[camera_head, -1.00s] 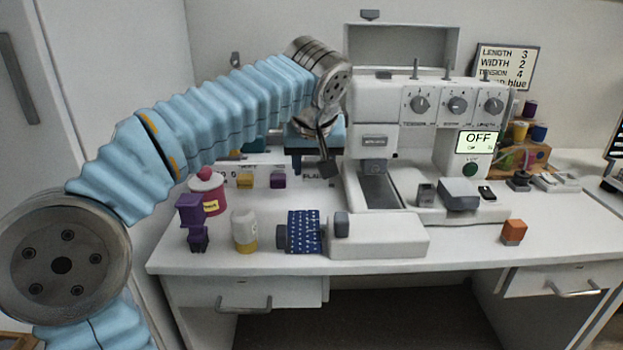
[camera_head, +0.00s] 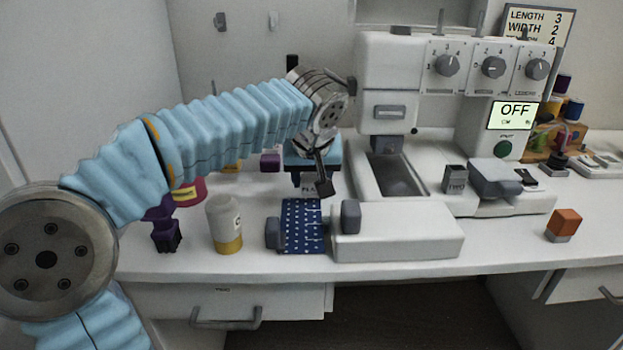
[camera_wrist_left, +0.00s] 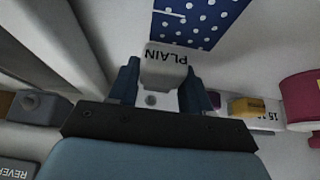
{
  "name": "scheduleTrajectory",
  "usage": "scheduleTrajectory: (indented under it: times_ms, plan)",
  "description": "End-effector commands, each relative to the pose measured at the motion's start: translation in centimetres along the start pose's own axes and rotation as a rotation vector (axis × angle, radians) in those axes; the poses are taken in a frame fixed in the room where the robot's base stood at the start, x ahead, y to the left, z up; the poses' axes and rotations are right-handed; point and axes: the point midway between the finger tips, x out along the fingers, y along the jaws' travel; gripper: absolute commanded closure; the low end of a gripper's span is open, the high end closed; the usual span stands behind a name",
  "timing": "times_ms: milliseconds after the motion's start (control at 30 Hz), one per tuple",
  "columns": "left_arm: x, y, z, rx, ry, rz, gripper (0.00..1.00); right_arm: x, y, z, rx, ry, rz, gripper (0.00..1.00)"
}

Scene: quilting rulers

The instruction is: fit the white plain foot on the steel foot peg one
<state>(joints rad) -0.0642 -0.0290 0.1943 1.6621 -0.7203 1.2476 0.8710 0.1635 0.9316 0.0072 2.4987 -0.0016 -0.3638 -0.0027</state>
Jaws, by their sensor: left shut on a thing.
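My left gripper (camera_head: 310,186) is shut on the white plain foot. It points down behind the blue dotted fabric. In the left wrist view, the foot (camera_wrist_left: 165,68) is a small pale block marked PLAIN, held between the two dark blue fingers (camera_wrist_left: 162,88). In that view the foot appears close to the fabric's edge; whether it touches anything below cannot be told. In the head view, the foot is mostly hidden by the fingers. I cannot make out which part is steel foot peg one. My right gripper is not in view.
The blue dotted fabric (camera_head: 302,212) lies beside a white block (camera_head: 398,238). A white jar with a yellow base (camera_head: 225,226) and a purple object (camera_head: 166,236) stand left. The sewing machine (camera_head: 388,80) stands behind right. An orange block (camera_head: 566,222) sits near the front edge.

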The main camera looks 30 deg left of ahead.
Motion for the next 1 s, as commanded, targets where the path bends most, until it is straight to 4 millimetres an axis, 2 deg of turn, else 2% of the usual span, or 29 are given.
scheduleTrajectory:
  times_ms: [367, 900, 1000]
  plan:
    - [0.0, 0.0, -0.5, -0.001, -0.003, 0.001, 0.73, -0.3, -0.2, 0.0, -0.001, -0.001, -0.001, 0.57]
    - [2.5, 0.0, -5.0, -0.001, -0.003, 0.001, 0.73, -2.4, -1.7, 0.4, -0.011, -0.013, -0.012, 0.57]
    - [2.7, 0.0, -4.9, 0.000, -0.002, 0.002, 0.73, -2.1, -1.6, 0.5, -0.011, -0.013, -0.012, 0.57]
